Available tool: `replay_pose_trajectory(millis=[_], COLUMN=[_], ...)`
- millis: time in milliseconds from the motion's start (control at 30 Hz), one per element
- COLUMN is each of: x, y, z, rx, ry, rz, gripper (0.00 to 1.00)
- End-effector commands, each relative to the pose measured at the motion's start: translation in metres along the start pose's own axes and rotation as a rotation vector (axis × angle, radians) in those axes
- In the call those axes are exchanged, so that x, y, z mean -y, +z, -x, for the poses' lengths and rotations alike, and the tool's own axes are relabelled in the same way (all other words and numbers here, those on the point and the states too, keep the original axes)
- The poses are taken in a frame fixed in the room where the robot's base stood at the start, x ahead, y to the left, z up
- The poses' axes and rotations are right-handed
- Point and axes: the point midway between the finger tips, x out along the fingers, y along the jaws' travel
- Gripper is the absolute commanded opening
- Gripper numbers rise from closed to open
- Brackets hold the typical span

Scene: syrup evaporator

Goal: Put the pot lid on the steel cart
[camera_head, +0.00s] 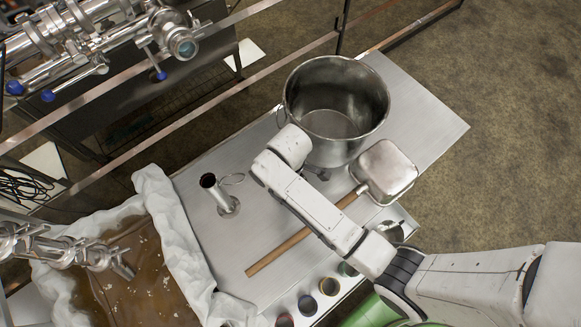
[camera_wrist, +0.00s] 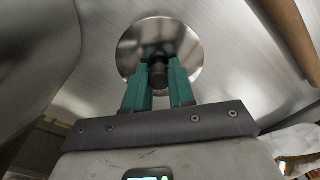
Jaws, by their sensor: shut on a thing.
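The pot lid (camera_wrist: 186,52) is a small round shiny metal disc with a dark knob (camera_wrist: 158,76) in the wrist view. My gripper (camera_wrist: 157,82) has its teal fingers closed on that knob, one on each side. A brushed steel top, seemingly the steel cart (camera_head: 232,248), spans the middle of the head view, and steel shows beyond the lid in the wrist view (camera_wrist: 225,30). In the head view my arm hides the lid and most of the gripper. I cannot tell whether the lid touches the steel.
A large open steel pot (camera_head: 335,135) stands beside my gripper. A square scoop (camera_head: 386,168) with a long wooden handle (camera_head: 290,245) lies in front. A metal cup on a round base (camera_head: 225,200) stands left. Coloured jars (camera_head: 307,304) line the front edge; a cloth-lined syrup basin (camera_head: 180,225) is left.

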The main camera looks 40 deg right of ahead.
Motion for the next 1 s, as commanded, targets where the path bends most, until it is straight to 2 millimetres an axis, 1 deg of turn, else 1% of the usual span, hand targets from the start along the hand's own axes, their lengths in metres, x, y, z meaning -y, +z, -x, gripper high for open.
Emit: replay_pose_trajectory(millis=[33,133,533,567,600,800,1000], x=[0.001,0.001,0.001,0.001,0.001,0.001,0.001], y=[0.001,0.001,0.001,0.001,0.001,0.001,0.001], z=[-0.008,-0.017,-0.022,-0.022,-0.022,-0.022,-0.021], rx=[0.004,0.002,0.001,0.001,0.001,0.001,0.001], ry=[-0.002,-0.001,-0.001,-0.001,-0.001,-0.001,-0.001], rz=[0.0,0.0,0.0,0.0,0.0,0.0,0.0], gripper=[0.0,0.0,0.0,0.26,0.3,0.49,0.5])
